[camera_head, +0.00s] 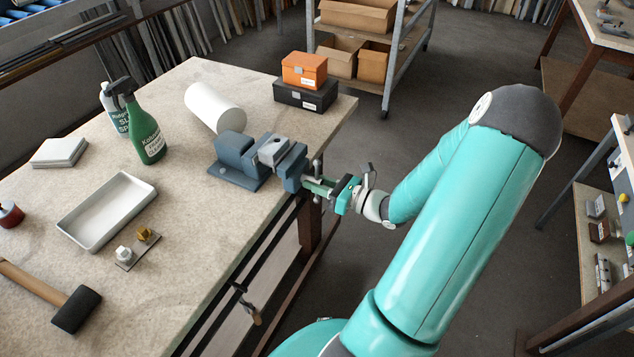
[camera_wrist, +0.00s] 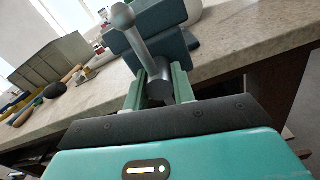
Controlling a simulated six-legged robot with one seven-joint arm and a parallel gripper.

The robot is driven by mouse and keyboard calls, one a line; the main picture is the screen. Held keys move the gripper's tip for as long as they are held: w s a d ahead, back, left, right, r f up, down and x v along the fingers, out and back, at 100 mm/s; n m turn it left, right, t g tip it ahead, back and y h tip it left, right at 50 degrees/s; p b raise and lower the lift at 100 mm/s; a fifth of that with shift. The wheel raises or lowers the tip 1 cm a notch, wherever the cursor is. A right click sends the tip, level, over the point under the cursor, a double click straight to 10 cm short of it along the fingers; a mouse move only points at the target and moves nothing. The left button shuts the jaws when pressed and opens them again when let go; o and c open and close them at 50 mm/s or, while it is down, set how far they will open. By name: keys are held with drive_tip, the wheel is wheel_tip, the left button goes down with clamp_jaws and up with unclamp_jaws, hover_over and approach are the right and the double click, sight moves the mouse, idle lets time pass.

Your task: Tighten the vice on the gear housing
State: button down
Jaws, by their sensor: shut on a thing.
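The blue-grey vice (camera_head: 236,163) is on the bench near its right edge, and its body also shows at the top of the wrist view (camera_wrist: 155,14). A light grey block, apparently the gear housing (camera_head: 272,150), sits between the vice jaws; whether it is firmly clamped I cannot tell. The vice handle (camera_wrist: 137,42) is a grey bar with a ball end, hanging past the bench edge and tilted in the wrist view. My gripper (camera_head: 315,185) is at the handle, its green fingers (camera_wrist: 158,82) shut around the grey bar and hub area. The housing is hidden in the wrist view.
Orange (camera_head: 304,70) and black (camera_head: 306,95) boxes stand behind the vice. The floor right of the bench is open.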

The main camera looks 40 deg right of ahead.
drive_tip(key=shift+m, duration=0.3)
drive_tip(key=m, duration=0.4)
drive_tip(key=shift+m, duration=0.3)
drive_tip(key=m, duration=0.4)
drive_tip(key=shift+m, duration=0.3)
drive_tip(key=m, duration=0.5)
drive_tip(key=shift+s+m, duration=0.1)
drive_tip(key=shift+m, duration=1.8)
drive_tip(key=c, duration=1.2)
unclamp_jaws()
drive_tip(key=shift+s, duration=0.15)
drive_tip(key=shift+o, duration=0.2)
drive_tip(key=v, duration=1.3)
drive_tip(key=shift+s, duration=0.25)
